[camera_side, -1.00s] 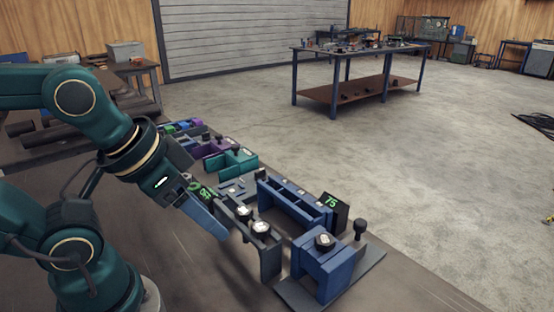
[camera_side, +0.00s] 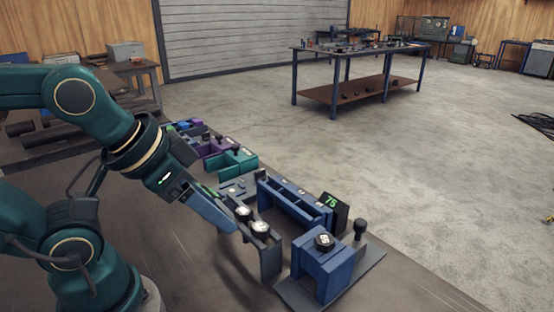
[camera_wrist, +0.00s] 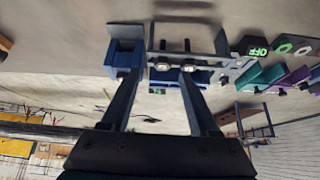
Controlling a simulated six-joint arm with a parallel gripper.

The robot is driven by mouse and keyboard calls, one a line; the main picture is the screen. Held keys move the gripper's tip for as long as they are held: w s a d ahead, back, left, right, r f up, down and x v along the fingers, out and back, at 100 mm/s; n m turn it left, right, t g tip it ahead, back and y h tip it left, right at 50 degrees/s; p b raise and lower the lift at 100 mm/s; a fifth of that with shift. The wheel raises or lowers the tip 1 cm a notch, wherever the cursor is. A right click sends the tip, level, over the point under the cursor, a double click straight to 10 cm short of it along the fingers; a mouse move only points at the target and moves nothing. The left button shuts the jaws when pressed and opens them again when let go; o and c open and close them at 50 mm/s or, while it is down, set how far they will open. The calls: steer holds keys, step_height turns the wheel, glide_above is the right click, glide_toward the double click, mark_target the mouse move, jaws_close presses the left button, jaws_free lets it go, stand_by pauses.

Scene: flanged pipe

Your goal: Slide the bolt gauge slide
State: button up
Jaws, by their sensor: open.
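A blue frame (camera_side: 290,203) with a display reading 75 (camera_side: 332,202) stands on the bench in the side view. In front of it is a dark upright plate (camera_side: 268,258) with two round pale-topped knobs (camera_side: 261,227); the knobs also show in the wrist view (camera_wrist: 188,68). A blue block (camera_side: 325,270) with a black-and-white cap stands at its right. Which part is the bolt gauge slide, I cannot tell. My gripper (camera_side: 230,228) is open, close beside the dark plate at its left. In the wrist view its fingers (camera_wrist: 160,78) spread below the knobs, with nothing visibly held.
Teal blocks (camera_side: 236,160) and purple blocks (camera_side: 213,148) stand farther back along the bench. A green OFF display (camera_wrist: 257,48) shows in the wrist view. A black-knobbed post (camera_side: 360,228) rises right of the blue block. The bench front (camera_side: 190,275) is clear.

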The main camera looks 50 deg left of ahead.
steer(key=w+r+n+t+y, duration=0.3)
steer(key=w+r+n+t, duration=0.65)
steer(key=w+r, duration=1.45)
steer(key=n+g+y, duration=0.3)
steer(key=g+y, duration=0.3)
steer(key=y, duration=0.1)
glide_above(361, 222)
steer(key=a, duration=0.3)
step_height(361, 222, down, 23)
steer(key=s+d+f+m, duration=0.1)
steer(key=d+f, duration=0.1)
steer(key=f, duration=0.1)
steer(key=s+d+f+m, duration=0.1)
steer(key=d+f, duration=0.1)
steer(key=f, duration=0.1)
steer(key=s+d+f+m, duration=0.1)
steer(key=d+f, duration=0.1)
steer(key=f, duration=0.1)
steer(key=shift+f+g, duration=0.25)
steer(key=shift+f, duration=0.1)
steer(key=shift+x, duration=2.45)
